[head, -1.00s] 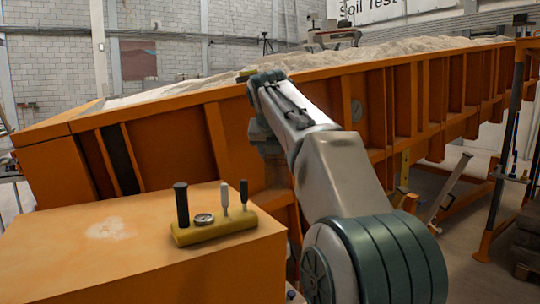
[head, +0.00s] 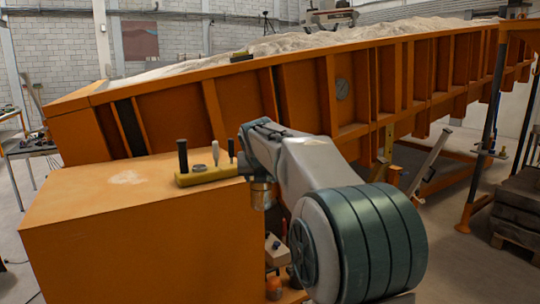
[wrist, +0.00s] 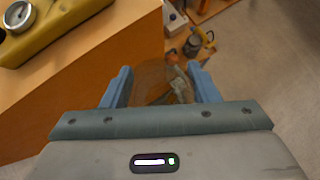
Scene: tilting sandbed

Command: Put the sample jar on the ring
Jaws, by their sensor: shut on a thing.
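My gripper (wrist: 159,70) is shut on the sample jar (wrist: 165,88), a clear, see-through cylinder between the two blue fingers in the wrist view. Its contents are hard to tell from the floor items seen through it. In the head view the jar (head: 262,195) shows as a small brownish cylinder under the end of my arm, just off the right edge of the orange box. My arm hides most of the gripper there. I cannot make out a ring in either view.
The orange box (head: 130,235) carries a yellow holder (head: 208,174) with upright tools and a round gauge. Several small items, including a white block (head: 276,250), lie low beside the box. The tilted orange sandbed (head: 300,95) stands behind. Floor shows to the right in the wrist view.

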